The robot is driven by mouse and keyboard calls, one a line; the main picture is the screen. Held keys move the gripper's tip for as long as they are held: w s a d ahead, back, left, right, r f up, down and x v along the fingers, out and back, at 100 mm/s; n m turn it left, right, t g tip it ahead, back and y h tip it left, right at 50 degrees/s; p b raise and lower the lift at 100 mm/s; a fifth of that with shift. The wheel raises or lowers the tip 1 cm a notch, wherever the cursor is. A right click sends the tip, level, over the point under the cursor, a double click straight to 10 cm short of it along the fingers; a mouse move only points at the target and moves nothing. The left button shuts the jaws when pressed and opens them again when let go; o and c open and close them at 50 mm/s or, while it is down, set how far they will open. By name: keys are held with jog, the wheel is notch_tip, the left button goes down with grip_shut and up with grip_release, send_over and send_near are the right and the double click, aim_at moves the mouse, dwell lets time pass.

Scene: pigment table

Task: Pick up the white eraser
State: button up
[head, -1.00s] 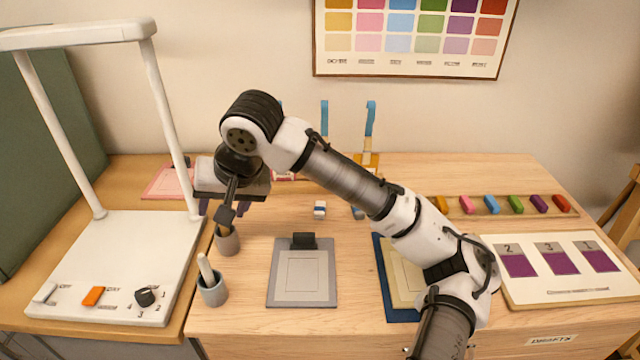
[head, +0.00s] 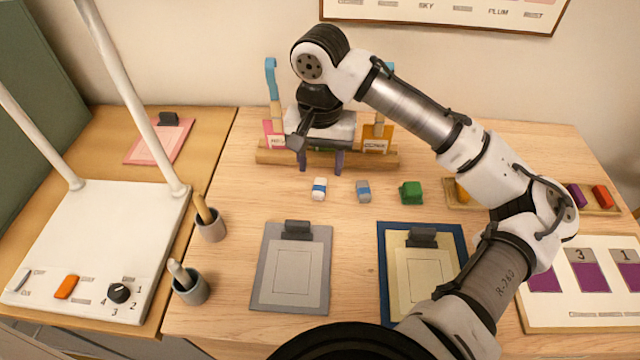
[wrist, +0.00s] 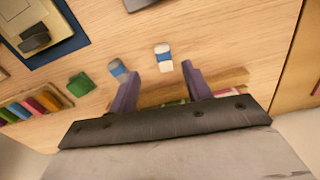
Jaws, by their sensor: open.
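The white eraser (head: 319,189) has a blue band and lies on the wooden table, in front of the rear wooden rack. In the wrist view the white eraser (wrist: 163,57) lies just beyond the fingertips, near the line between them. My gripper (head: 320,170) is open and empty, with its purple fingers pointing down behind the eraser, apart from it. The two fingers of my gripper (wrist: 160,72) also show spread in the wrist view. A grey eraser with a blue band (head: 363,191) lies just right of the white one.
A green block (head: 411,192) lies right of the grey eraser. Behind is the wooden rack (head: 270,156) with upright tools. In front are a grey clipboard (head: 265,290) and a blue board (head: 388,310). Two grey cups (head: 212,230) stand left. Table between clipboards and erasers is clear.

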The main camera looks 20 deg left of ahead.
aim_at(318, 190)
jog(key=shift+w+a+f+p, duration=0.15)
jog(key=shift+f+p, duration=0.25)
jog(key=shift+f, duration=1.55)
jog(key=shift+a+f+p, duration=0.1)
jog(key=shift+f+p, duration=0.3)
jog(key=shift+f, duration=1.55)
jog(key=c, duration=1.1)
jog(key=shift+o, duration=0.2)
jog(key=shift+r, duration=0.1)
notch_tip(318, 190, up, 20)
jog(key=b, duration=0.1)
jog(key=shift+b, duration=0.4)
